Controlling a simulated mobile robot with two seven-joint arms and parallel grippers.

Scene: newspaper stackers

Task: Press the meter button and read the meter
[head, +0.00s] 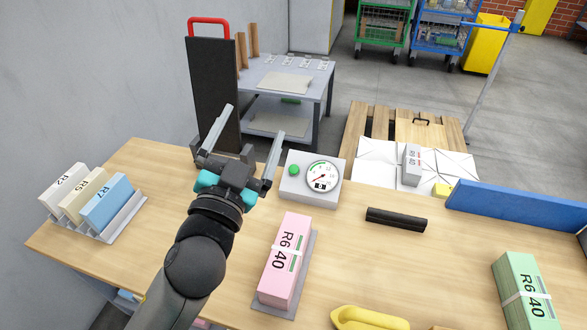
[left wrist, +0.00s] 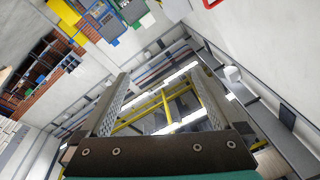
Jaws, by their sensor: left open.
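The meter (head: 315,178) is a grey box on the wooden table, with a round white dial (head: 322,175) on its right and a green button (head: 294,170) on its left. The dial has a needle and a small dark display, too small to read surely. My left gripper (head: 255,122) is open and empty, raised above the table to the left of the meter and apart from it. Its right finger appears close to the meter's left side in the picture. In the left wrist view the open fingers (left wrist: 160,95) point up toward the ceiling beams. My right gripper is not in view.
A pink bundle (head: 285,258) on a grey tray lies in front of the meter. Cards in a rack (head: 127,212) stand at the left. A black bar (head: 397,219), green bundle (head: 523,285), yellow object (head: 368,319) and blue barrier (head: 515,208) are to the right. A black panel stands behind the table.

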